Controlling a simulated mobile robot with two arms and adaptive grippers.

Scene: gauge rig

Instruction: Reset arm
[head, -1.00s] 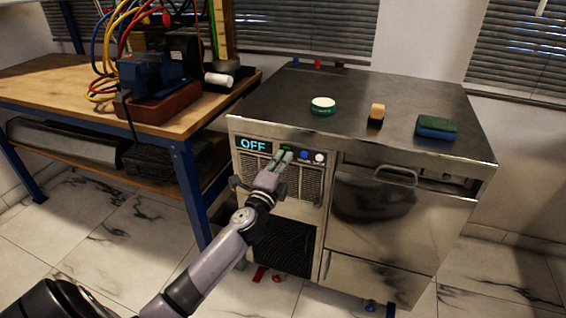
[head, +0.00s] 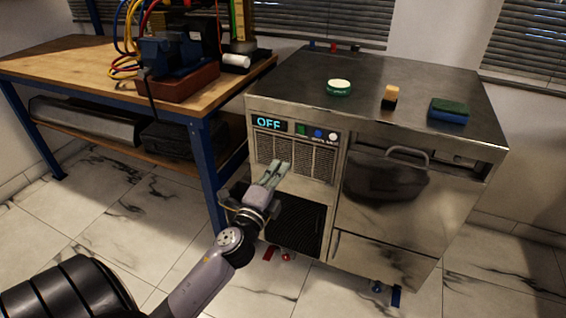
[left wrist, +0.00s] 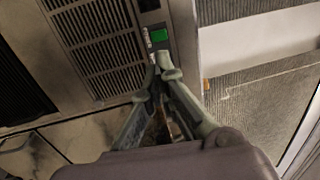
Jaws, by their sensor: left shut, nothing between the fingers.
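My left arm comes in from the lower left in the head view. Its gripper (head: 279,168) is in front of the vent grille of the steel machine (head: 345,215), below the buttons and apart from them as far as I can tell. The fingers are shut with nothing between them; in the left wrist view the fingertips (left wrist: 166,72) meet just below a green button (left wrist: 159,35). The machine's display (head: 269,124) reads OFF. Beside it are a green button (head: 301,130), a blue one (head: 317,133) and a white one (head: 333,136). My right gripper is not in view.
On the machine top are a round green-and-white tin (head: 339,87), a small orange-and-dark block (head: 390,97) and a green-and-blue sponge (head: 449,111). A wooden workbench (head: 85,65) with cables and a vise stands at the left. The tiled floor in front is mostly clear.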

